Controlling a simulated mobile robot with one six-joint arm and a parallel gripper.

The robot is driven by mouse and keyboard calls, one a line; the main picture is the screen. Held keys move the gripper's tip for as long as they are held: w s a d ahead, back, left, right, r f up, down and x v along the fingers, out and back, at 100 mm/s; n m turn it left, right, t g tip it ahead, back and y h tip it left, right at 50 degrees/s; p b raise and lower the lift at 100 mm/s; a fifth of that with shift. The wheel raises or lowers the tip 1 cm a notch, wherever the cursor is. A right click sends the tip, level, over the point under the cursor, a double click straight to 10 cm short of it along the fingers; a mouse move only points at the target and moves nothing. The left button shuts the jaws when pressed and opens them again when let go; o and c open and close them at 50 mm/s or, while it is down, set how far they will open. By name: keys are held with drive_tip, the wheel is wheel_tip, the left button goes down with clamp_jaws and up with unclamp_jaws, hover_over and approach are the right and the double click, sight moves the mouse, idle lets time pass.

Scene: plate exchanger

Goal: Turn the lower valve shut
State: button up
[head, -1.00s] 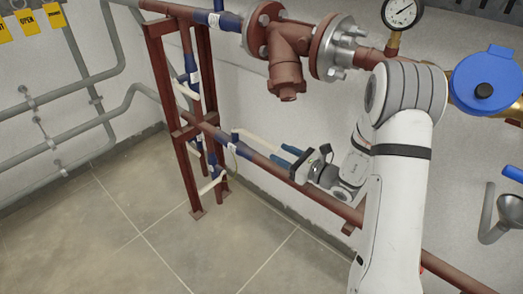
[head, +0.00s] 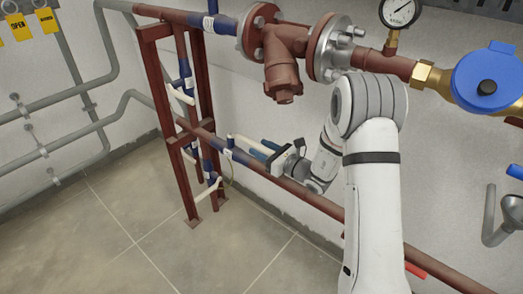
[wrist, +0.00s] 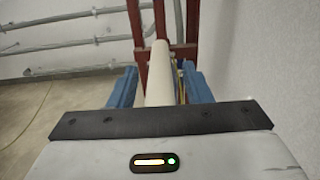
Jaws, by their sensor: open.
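A blue valve (head: 229,150) sits on the lower horizontal pipe and has a long cream lever handle (head: 247,143). My gripper (head: 263,151) is open at the handle's right end. In the wrist view, the cream handle (wrist: 158,72) runs away from me between the two blue fingers of my gripper (wrist: 160,80), with gaps at both sides near the tips. The handle's near end is hidden behind the gripper body. Another cream handle (head: 208,190) is lower on the red stand, and one (head: 181,95) is higher up.
The red pipe stand (head: 187,180) is left of my gripper. The lower red pipe (head: 315,199) runs below my arm along the wall. A flanged strainer (head: 285,70) and a blue-capped brass fitting (head: 488,80) are above. The floor at front left is clear.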

drive_tip(key=shift+c, duration=0.4)
clamp_jaws()
